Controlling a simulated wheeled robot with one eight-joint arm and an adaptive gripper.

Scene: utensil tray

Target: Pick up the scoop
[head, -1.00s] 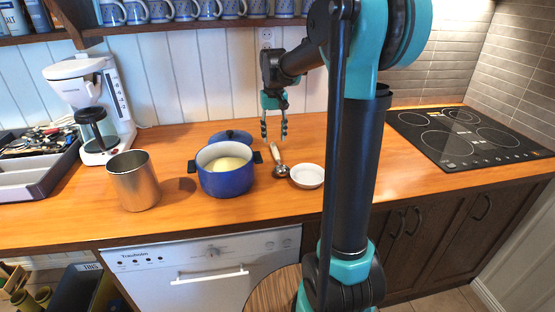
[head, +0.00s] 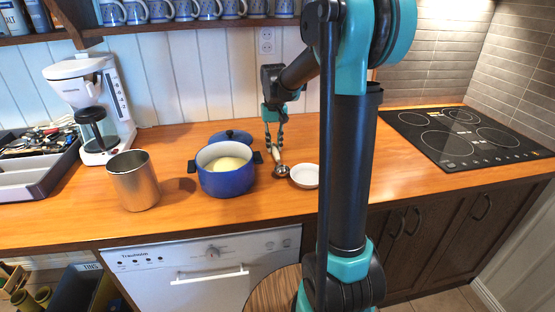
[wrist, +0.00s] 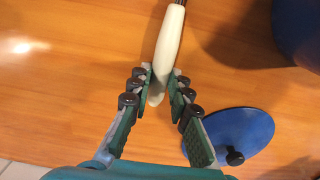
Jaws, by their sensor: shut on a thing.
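The scoop (head: 279,170) lies on the wooden counter between the blue pot and the white dish, with its round metal head toward the front. Its pale handle (wrist: 169,40) shows in the wrist view, with the handle's end between my fingertips. My gripper (head: 275,149) points down over the scoop and is shut on the handle, also seen in the wrist view (wrist: 162,76). The metal head still appears to be at counter level. Its head is out of the wrist view.
A blue pot (head: 228,182) with pale contents stands just left of the scoop. Its blue lid (head: 231,137) lies behind it, and a white dish (head: 305,176) sits at right. A metal canister (head: 134,181) and coffee maker (head: 91,110) stand further left. Counter to the right is clear.

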